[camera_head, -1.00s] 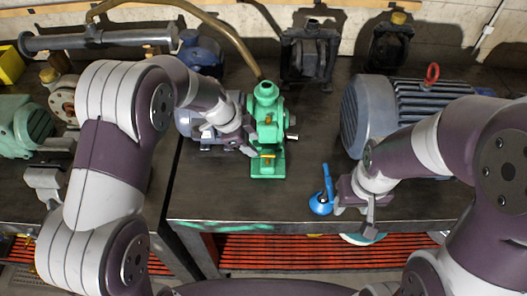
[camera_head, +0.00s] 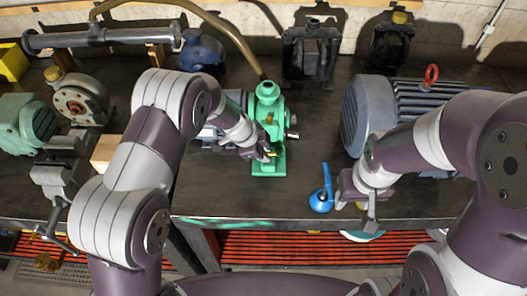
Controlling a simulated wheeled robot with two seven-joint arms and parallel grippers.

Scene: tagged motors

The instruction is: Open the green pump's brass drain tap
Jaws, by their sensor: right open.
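The green pump (camera_head: 268,110) stands upright on the bench in the middle of the head view, on a green base (camera_head: 270,168). Its small brass drain tap (camera_head: 272,154) shows low on the front. My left gripper (camera_head: 264,155) is at the tap, close to its left side; its fingers are small and partly hidden, so I cannot tell whether they are open or grip the tap. My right gripper (camera_head: 352,200) is open and empty above the bench's front edge, beside a blue oil can (camera_head: 321,200).
A large grey-blue motor (camera_head: 372,110) with a red lifting eye (camera_head: 431,75) stands right of the pump. A vise (camera_head: 62,170) and a green motor (camera_head: 25,125) are at the left. Dark housings (camera_head: 311,52) stand behind. The bench between pump and oil can is clear.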

